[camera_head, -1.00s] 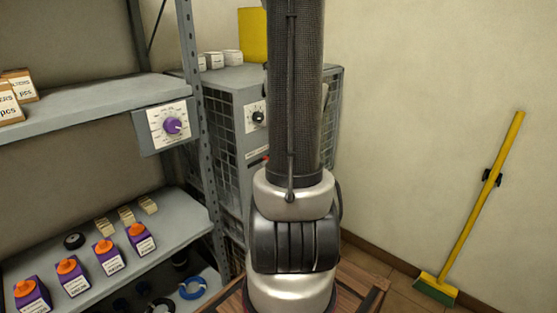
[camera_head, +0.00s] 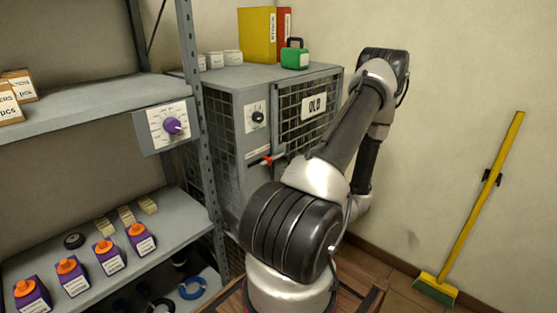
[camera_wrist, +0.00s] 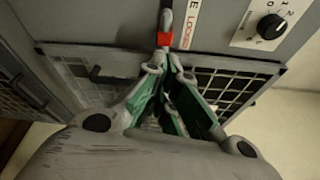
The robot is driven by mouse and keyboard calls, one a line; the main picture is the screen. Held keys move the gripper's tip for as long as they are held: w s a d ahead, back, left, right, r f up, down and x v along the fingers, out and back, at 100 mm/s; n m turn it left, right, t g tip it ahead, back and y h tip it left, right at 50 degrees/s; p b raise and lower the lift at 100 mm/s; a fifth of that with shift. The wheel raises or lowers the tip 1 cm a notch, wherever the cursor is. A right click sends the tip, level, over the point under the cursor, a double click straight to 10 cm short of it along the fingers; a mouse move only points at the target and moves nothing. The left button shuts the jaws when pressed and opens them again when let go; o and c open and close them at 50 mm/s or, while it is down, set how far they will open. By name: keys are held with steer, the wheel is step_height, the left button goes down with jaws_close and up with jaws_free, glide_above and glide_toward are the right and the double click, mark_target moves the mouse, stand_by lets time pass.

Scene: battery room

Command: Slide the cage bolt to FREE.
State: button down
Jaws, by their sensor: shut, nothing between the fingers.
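The cage bolt (camera_head: 266,160) shows in the head view as a small red part on the front of the grey cage, left of the mesh door (camera_head: 308,105). In the wrist view its red part (camera_wrist: 164,39) sits beside a white label (camera_wrist: 187,22) whose readable word is LOCKED. My gripper (camera_wrist: 169,70) is shut and empty. Its fingertips are close to the red part; I cannot tell whether they touch it. In the head view my gripper is hidden behind my arm.
A dial (camera_head: 257,117) is on the cage front. Binders (camera_head: 257,35) and a green case (camera_head: 294,56) stand on top. A broom (camera_head: 480,205) leans at right, with clear wall between.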

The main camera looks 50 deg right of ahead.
mark_target(274, 155)
steer(key=shift+d+r+n+h, duration=0.4)
steer(key=shift+d+n+h, duration=0.15)
steer(key=shift+n, duration=0.45)
steer(key=shift+y, duration=0.25)
steer(key=x, duration=1)
steer(key=shift+r, duration=0.1)
